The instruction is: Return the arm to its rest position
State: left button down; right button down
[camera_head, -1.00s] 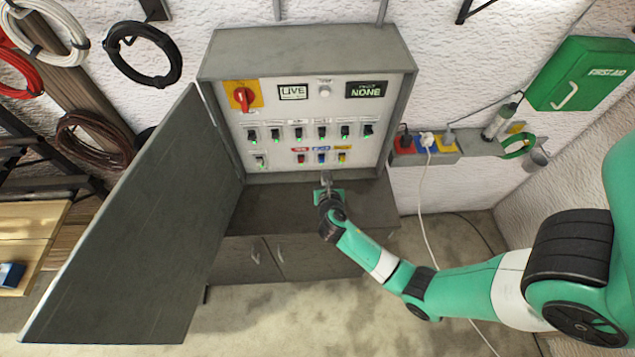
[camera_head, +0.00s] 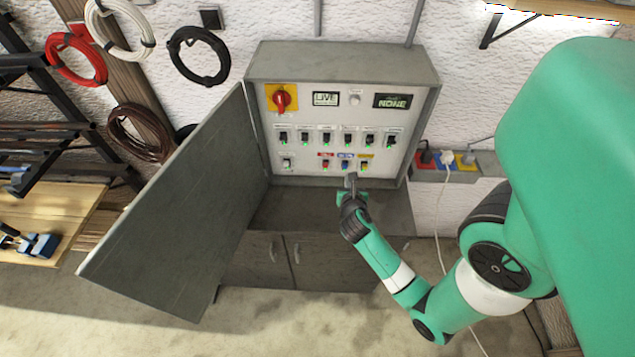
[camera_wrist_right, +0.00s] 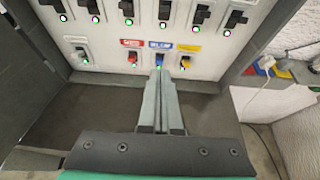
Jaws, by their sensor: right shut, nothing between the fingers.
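My right arm (camera_head: 390,262) is teal with white and black bands and reaches in from the right in the head view. Its gripper (camera_head: 351,181) is shut and empty in front of the lower part of the open electrical panel (camera_head: 310,112). In the right wrist view the closed fingers (camera_wrist_right: 160,76) point at the lower switch row, with tips just below the blue-labelled switch (camera_wrist_right: 161,60). I cannot tell whether they touch it. A red-labelled switch (camera_wrist_right: 132,60) and a yellow-labelled one (camera_wrist_right: 186,62) flank it. My left gripper is not in view.
The cabinet's grey door (camera_head: 185,205) stands open to the left. A ledge (camera_head: 290,212) lies below the panel. Sockets (camera_head: 447,158) with plugs and a hanging white cable (camera_head: 437,215) are to the right. A wooden bench (camera_head: 50,215) is at far left.

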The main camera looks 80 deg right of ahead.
dwell(0.6)
jog(key=w+a+r+t, duration=0.3)
jog(key=w+r+t, duration=0.1)
jog(key=w+r, duration=0.55)
jog(key=w+a+r+n+t, duration=0.1)
jog(key=w+a+r+t, duration=0.25)
jog(key=w+r, duration=0.55)
jog(key=w+a+r+t, duration=0.3)
jog(key=w+r+t, duration=0.2)
jog(key=w+r, duration=0.45)
jog(key=w+a+r+m+t+y, duration=0.2)
jog(key=w+a+r+t, duration=0.1)
jog(key=a+r, duration=0.45)
jog(key=w+a+r+m+t+y, duration=0.1)
jog(key=w+a+r+m+t, duration=0.2)
jog(key=a+r, duration=0.4)
jog(key=s+a+r+m+t+y, duration=0.4)
jog(key=a+r+m+y, duration=0.2)
jog(key=r, duration=0.3)
jog(key=s+a+r+m+t+y, duration=0.4)
jog(key=a+r+m+y, duration=0.2)
jog(key=r, duration=0.3)
jog(key=shift+s+a+m, duration=0.25)
jog(key=shift+a+m, duration=0.45)
jog(key=shift+m, duration=0.1)
